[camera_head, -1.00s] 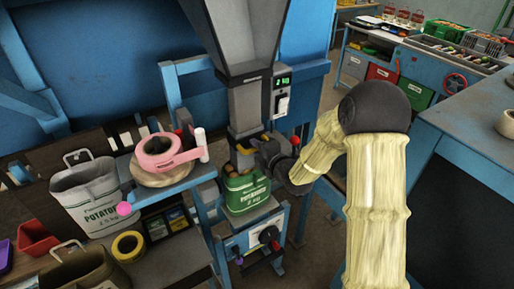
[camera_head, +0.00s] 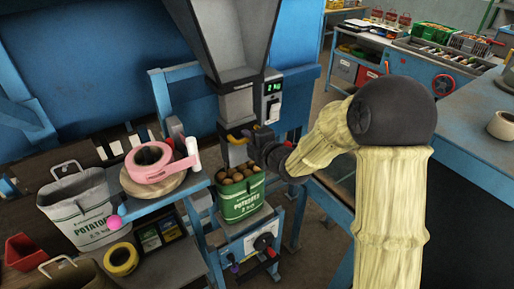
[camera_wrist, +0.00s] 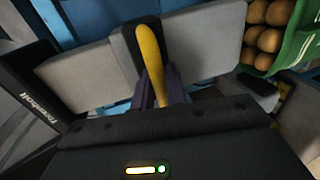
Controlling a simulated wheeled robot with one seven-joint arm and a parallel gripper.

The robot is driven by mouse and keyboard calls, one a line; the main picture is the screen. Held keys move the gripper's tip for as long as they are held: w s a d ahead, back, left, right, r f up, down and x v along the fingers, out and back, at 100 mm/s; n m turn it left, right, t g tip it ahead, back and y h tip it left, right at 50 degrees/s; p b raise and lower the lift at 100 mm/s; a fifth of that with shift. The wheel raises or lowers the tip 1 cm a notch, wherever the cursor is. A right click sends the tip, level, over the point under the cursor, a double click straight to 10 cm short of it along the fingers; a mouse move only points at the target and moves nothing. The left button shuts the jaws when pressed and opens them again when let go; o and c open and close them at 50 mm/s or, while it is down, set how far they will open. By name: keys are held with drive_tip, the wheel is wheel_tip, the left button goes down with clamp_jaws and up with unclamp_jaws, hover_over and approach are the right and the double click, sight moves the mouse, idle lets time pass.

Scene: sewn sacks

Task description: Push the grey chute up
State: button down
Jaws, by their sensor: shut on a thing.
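The grey chute (camera_head: 237,103) hangs below the wide hopper, its lower end above the green sack (camera_head: 241,204). The sack stands upright and open, and potatoes show at its top. A yellow handle (camera_head: 236,138) sits on the chute's front. My gripper (camera_head: 250,137) is at this handle, coming from the right. In the wrist view my gripper (camera_wrist: 160,88) is shut on the yellow handle (camera_wrist: 150,55), with the grey chute (camera_wrist: 205,42) behind it and the sack's potatoes (camera_wrist: 264,38) at the upper right. The wrist partly hides the chute's lower end in the head view.
A box with a green display (camera_head: 272,87) is right of the chute. A grey sack (camera_head: 80,210) stands farther left. A blue workbench (camera_head: 470,125) fills the right.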

wheel_tip(320, 180, up, 10)
drive_tip(key=shift+r+p, duration=0.1)
drive_tip(key=shift+p, duration=0.55)
drive_tip(key=shift+r, duration=0.1)
drive_tip(key=c, duration=1.6)
unclamp_jaws()
drive_tip(key=shift+o, duration=0.7)
drive_tip(key=shift+f, duration=0.2)
drive_tip(key=shift+s+d, duration=0.1)
drive_tip(key=shift+d, duration=0.05)
